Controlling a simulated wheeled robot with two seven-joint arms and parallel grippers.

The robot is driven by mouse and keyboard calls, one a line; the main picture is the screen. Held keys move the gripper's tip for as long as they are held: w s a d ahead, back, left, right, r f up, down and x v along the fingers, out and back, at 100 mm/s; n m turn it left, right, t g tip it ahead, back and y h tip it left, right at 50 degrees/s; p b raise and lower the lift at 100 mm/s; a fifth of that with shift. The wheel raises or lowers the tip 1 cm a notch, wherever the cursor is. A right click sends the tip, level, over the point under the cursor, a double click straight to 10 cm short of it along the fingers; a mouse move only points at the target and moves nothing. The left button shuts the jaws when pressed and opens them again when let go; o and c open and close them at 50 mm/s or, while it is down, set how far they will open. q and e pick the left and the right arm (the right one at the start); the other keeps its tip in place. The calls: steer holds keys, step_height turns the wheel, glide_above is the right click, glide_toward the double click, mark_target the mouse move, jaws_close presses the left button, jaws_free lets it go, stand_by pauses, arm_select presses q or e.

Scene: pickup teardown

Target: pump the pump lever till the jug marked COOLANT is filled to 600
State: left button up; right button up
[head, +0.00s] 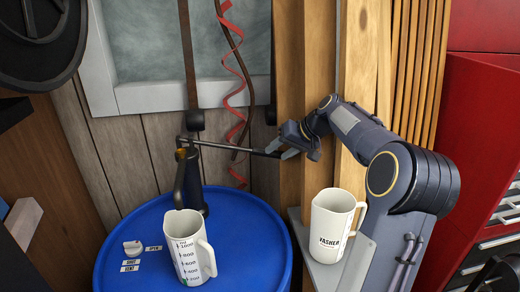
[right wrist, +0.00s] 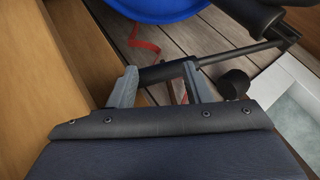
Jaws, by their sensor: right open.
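The pump lever (head: 235,147) runs out to the right, nearly level, from the dark pump (head: 188,185) on the blue drum (head: 240,225). My right gripper (head: 283,150) is at the lever's outer end. In the right wrist view its two fingers (right wrist: 157,85) are open, with the lever's dark grip (right wrist: 163,72) between them. A white jug (head: 188,262) with a printed scale stands upright on the drum in front of the pump. Its name and liquid level cannot be made out. My left gripper is not in view.
A white jug marked WASHER (head: 328,228) stands on a grey shelf (head: 312,262) at the right.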

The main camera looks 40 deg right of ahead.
mark_target(262, 150)
steer(key=r+n+h, duration=0.1)
steer(key=n, duration=0.5)
steer(key=w+a+r+n+h+p, duration=0.1)
steer(key=n, duration=0.4)
steer(key=w+a+n+h+p, duration=0.1)
steer(key=n, duration=0.5)
steer(key=shift+a+r+n, duration=0.2)
steer(key=shift+r+n, duration=0.1)
steer(key=shift+r, duration=0.1)
steer(key=p+x, duration=0.1)
steer(key=x, duration=0.6)
steer(key=shift+s+d, duration=0.1)
steer(key=shift+c, duration=0.4)
jaws_close()
